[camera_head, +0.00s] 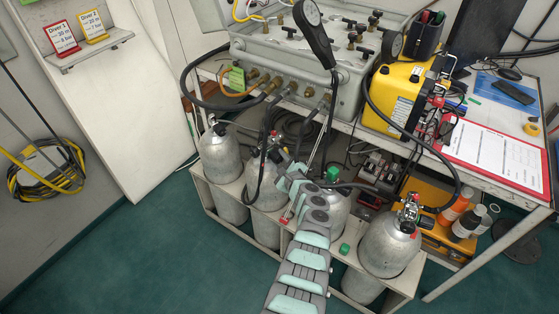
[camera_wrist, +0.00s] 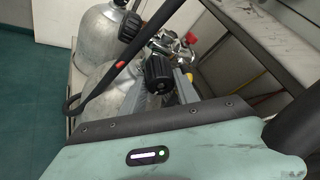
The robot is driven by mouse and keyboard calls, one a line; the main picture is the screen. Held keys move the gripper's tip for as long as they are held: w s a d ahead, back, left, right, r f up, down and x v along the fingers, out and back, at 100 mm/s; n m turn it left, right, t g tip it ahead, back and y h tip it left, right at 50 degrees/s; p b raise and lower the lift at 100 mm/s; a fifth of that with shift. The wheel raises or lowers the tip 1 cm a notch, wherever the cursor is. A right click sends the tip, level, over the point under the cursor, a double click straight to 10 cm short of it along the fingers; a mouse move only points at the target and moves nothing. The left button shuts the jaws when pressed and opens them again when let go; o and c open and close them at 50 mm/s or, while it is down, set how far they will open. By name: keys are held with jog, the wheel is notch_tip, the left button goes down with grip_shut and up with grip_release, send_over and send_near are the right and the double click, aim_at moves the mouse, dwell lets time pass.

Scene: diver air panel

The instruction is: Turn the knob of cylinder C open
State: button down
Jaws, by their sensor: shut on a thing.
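Several grey gas cylinders stand in a row in a low rack; I cannot read a letter on any. My gripper (camera_head: 282,166) is at the valve on top of the second cylinder from the left (camera_head: 266,194). In the wrist view my gripper (camera_wrist: 162,88) is shut on a ribbed black knob (camera_wrist: 157,69) on that cylinder's valve. The cylinder (camera_wrist: 108,93) shows behind the knob, with a black hose in front. Whether this is cylinder C, and how far the knob is turned, I cannot tell.
The leftmost cylinder (camera_head: 219,158) stands close by. A cylinder with a green cap (camera_head: 332,174) is partly behind my arm, and another (camera_head: 390,245) stands at right. Black hoses hang from the grey air panel (camera_head: 305,68). A yellow case (camera_head: 398,98) sits on the table.

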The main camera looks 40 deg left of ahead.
jog(key=c, duration=0.9)
grip_release()
jog(key=shift+d+r, duration=0.1)
jog(key=shift+r, duration=0.05)
jog(key=shift+s+d+r+p, duration=0.15)
jog(key=shift+d+p, duration=0.1)
jog(key=shift+p, duration=0.4)
jog(key=p+v, duration=0.8)
jog(key=v, duration=0.2)
jog(key=shift+p, duration=0.3)
